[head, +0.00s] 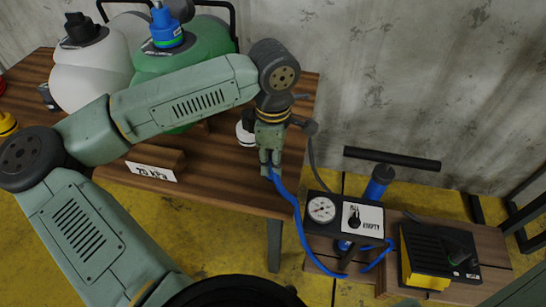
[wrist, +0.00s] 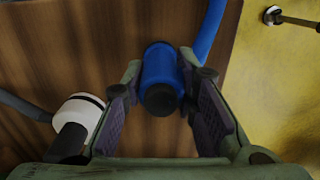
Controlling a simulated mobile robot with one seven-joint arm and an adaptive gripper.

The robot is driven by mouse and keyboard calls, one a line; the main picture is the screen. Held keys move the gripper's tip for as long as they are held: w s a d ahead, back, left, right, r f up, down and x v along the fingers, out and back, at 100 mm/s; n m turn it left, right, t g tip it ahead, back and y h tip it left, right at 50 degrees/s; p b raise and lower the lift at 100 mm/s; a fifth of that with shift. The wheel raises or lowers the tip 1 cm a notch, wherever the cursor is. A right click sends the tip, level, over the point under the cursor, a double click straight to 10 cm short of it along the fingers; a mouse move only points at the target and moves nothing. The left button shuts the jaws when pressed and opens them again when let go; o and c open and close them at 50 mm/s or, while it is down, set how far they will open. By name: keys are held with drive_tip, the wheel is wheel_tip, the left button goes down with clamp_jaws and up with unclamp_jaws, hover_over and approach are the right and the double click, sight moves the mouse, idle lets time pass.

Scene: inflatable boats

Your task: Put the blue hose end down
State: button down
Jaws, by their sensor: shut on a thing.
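My gripper (head: 269,166) is shut on the blue hose end, above the right part of the wooden table. In the wrist view, the blue hose end (wrist: 160,78) sits between the two fingers of my gripper (wrist: 165,105), with its dark tip towards the camera. The blue hose (head: 293,208) runs down from my gripper to the pump unit with a gauge (head: 321,209) at the right. I cannot tell whether the hose end touches the table.
A white fitting on a grey hose (wrist: 80,114) lies left of my gripper on the table (head: 222,185). A green boat (head: 205,45) and a white boat (head: 98,72) stand behind. A small sign (head: 150,171) is at the table front. A black and yellow box (head: 440,255) is at right.

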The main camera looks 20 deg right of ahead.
drive_tip(key=shift+f+b, duration=0.3)
drive_tip(key=shift+b, duration=0.1)
drive_tip(key=c, duration=1.3)
unclamp_jaws()
drive_tip(key=shift+r, duration=0.1)
wheel_tip(320, 180, up, 12)
drive_tip(key=shift+r+p, duration=0.25)
drive_tip(key=shift+p, duration=0.2)
